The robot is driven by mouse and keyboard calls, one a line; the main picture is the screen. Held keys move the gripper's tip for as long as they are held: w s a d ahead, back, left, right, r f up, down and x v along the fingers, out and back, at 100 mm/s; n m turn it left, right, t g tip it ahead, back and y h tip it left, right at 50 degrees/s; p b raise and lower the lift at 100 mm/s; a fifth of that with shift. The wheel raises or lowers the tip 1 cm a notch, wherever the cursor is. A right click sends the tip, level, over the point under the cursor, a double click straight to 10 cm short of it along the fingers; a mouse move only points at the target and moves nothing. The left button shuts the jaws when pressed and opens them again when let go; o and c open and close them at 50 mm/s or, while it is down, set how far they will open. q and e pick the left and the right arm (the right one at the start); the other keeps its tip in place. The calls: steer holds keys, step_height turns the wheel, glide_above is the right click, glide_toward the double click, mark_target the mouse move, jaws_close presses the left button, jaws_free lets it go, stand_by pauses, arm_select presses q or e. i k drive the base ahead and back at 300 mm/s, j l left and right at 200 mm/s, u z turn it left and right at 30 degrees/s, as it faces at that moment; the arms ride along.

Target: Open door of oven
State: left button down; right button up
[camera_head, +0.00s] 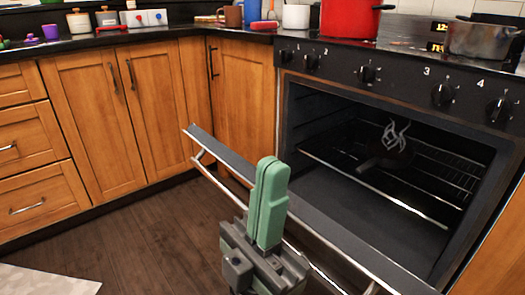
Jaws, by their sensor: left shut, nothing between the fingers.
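The oven (345,85) stands at the right, with a black control panel and several knobs. Its door (215,148) is swung down and outward, so the dark cavity with its wire racks shows. A metal handle bar (218,180) runs along the door's outer side. My left gripper (268,172) has green fingers, shut and empty, pointing up in front of the door. It overlaps the door's top edge and handle in the picture; I cannot tell whether it touches them. My right gripper is not in view.
A dark pan-like item (385,158) sits inside the oven. A red pot (350,18) and a metal pot (482,38) stand on the cooktop. Wooden cabinets (90,110) line the left. The dark wood floor (130,240) is clear, with a pale mat at the lower left.

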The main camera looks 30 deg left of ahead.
mark_target(386, 273)
steer(key=j+z, duration=0.5)
steer(key=j, duration=0.25)
steer(key=j+u, duration=0.8)
steer(key=u, duration=0.15)
